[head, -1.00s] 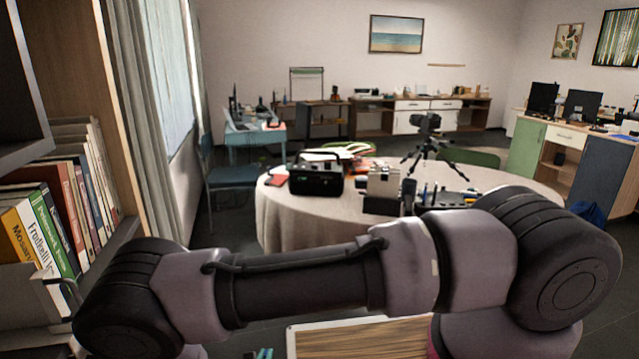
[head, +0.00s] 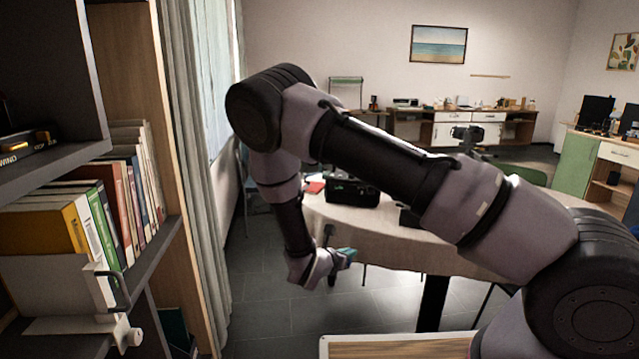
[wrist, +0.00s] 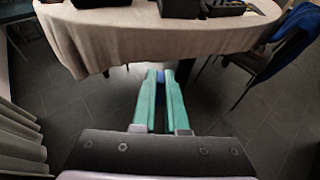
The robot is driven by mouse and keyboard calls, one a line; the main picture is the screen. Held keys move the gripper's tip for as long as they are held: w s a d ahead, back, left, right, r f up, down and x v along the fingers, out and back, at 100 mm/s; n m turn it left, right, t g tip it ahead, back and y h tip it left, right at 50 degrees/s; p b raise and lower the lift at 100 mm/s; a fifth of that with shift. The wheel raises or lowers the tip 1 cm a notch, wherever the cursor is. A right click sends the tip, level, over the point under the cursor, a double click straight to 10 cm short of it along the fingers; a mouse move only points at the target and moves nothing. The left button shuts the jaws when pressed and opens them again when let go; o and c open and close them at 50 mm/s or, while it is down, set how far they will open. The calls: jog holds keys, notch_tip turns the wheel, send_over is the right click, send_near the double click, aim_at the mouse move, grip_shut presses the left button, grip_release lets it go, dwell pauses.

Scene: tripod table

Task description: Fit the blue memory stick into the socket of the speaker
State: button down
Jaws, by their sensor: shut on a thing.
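The blue memory stick (wrist: 161,78) shows as a small blue piece between the fingertips in the wrist view. My gripper (wrist: 160,76), with two green fingers, is shut on it. In the head view my gripper (head: 347,256) hangs in front of the round table, lower than its top and apart from it. A black box-shaped device (head: 352,191), which looks like the speaker, stands on the left part of the table. Its socket cannot be made out. Dark boxes are cut off at the top of the wrist view, and I cannot tell which is the speaker.
The round table (head: 395,237) has a beige cloth hanging over its edge. A bookshelf (head: 160,230) and curtain stand close on the left. A dark blue chair (wrist: 275,55) stands beside the table in the wrist view. Bare floor lies below my gripper. My arm hides much of the tabletop.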

jog(key=w+d+r+m+g+h, duration=0.1)
jog(key=w+d+r+m, duration=0.1)
jog(key=d+r, duration=0.4)
jog(key=w+d+r+m+g+h, duration=0.1)
jog(key=d+r, duration=0.5)
jog(key=d, duration=0.8)
jog(key=shift+w+r+m+g+h, duration=0.15)
jog(key=shift+w+m+g+h, duration=0.3)
jog(key=shift+g, duration=0.25)
